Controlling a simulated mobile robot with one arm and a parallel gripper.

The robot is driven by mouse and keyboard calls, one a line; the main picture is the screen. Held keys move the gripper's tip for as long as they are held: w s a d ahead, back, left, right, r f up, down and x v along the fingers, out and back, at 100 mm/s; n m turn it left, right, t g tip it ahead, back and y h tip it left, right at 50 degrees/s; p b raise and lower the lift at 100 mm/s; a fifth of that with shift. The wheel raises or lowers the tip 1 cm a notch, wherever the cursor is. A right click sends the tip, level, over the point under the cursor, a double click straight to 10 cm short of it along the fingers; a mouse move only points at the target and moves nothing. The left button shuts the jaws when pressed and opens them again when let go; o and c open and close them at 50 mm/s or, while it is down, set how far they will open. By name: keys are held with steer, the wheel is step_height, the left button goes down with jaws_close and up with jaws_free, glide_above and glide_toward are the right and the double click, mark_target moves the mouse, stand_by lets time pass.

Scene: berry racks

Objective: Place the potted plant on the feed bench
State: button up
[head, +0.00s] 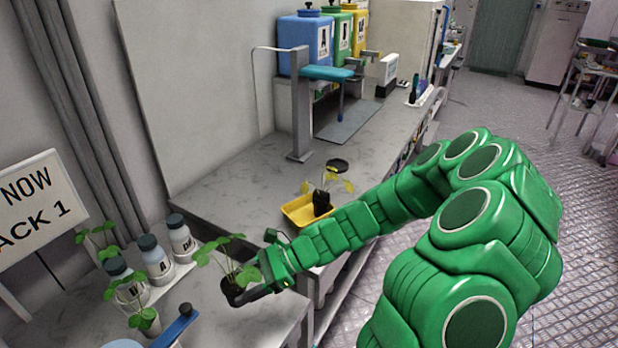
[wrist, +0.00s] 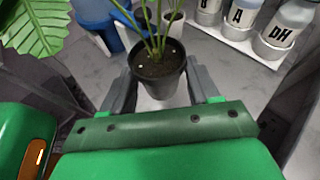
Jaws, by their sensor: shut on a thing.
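My gripper (head: 252,292) is shut on a dark pot with a leafy green plant (head: 228,262). The plant is upright, above or at the edge of the near grey bench (head: 235,325); I cannot tell whether the pot touches it. In the wrist view the black pot (wrist: 157,78) sits between the two grey fingers (wrist: 160,95), and its stems run out of the top of the frame. A longer grey bench (head: 235,185) stands beyond, with blue, green and yellow tanks (head: 306,42) at its back. No label shows which bench is the feed bench.
Labelled bottles (head: 155,258) stand in a white rack left of the held plant, with other seedlings (head: 145,318) beside them. A yellow tray (head: 300,210) with a yellowish plant (head: 323,190) and a blue-topped stand (head: 302,120) occupy the longer bench. Its front left is clear.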

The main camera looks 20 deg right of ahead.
steer(key=w+d+r+m+t+h, duration=0.1)
steer(key=w+r+m+t, duration=0.25)
steer(key=w, duration=0.55)
steer(key=w+d+r+m+t+h, duration=0.1)
steer(key=w+r+m+t+h, duration=0.2)
steer(key=w, duration=0.6)
steer(key=w+d+r+m+t, duration=0.1)
steer(key=w+r+m+t, duration=0.3)
steer(key=w, duration=0.6)
steer(key=shift+n+t, duration=0.25)
steer(key=shift+w+a+f, duration=0.35)
steer(key=shift+w+f, duration=1.45)
steer(key=shift+w, duration=0.4)
steer(key=shift+w+a+f, duration=0.35)
steer(key=shift+w+f, duration=1.45)
steer(key=shift+w, duration=0.4)
steer(key=shift+w+a+f, duration=0.35)
steer(key=shift+w+f, duration=1.45)
steer(key=shift+w, duration=0.4)
steer(key=shift+f, duration=0.1)
steer(key=shift+w+f, duration=0.15)
steer(key=shift+f, duration=1.5)
steer(key=shift+f, duration=0.1)
steer(key=o, duration=1.1)
